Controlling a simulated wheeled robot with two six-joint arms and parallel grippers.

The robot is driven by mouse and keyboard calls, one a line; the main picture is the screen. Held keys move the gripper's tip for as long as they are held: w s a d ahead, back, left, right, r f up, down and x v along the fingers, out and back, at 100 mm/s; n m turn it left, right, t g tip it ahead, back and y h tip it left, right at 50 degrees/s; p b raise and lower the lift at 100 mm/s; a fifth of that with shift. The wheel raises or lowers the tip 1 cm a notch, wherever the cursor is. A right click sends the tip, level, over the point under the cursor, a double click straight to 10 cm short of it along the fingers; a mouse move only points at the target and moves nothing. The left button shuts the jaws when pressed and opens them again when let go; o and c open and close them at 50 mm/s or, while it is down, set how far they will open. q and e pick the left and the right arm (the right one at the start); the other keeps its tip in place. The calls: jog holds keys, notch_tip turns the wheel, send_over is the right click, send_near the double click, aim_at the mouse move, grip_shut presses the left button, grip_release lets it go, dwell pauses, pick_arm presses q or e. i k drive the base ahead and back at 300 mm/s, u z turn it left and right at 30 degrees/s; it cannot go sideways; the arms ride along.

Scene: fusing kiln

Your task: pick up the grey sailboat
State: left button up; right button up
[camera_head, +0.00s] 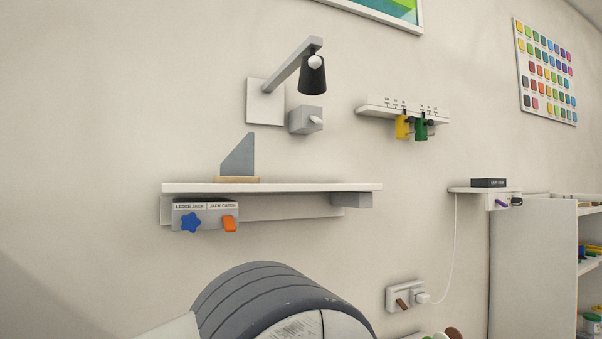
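The grey sailboat (239,157) stands upright toward the left part of a white wall ledge (290,187). It has a grey sail shape on a thin tan base (237,180). Nothing touches it from the sides, and its whole front shows. Neither of my grippers is in the head view.
Under the ledge is a box labelled jack (206,206) with a blue star knob (191,223) and an orange switch (230,223). A black wall lamp (312,76) hangs above right. A rounded grey kiln (265,298) stands below.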

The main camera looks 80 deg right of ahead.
aim_at(238, 167)
jog(key=z, duration=0.1)
jog(key=i, duration=0.6)
jog(key=z, duration=1.55)
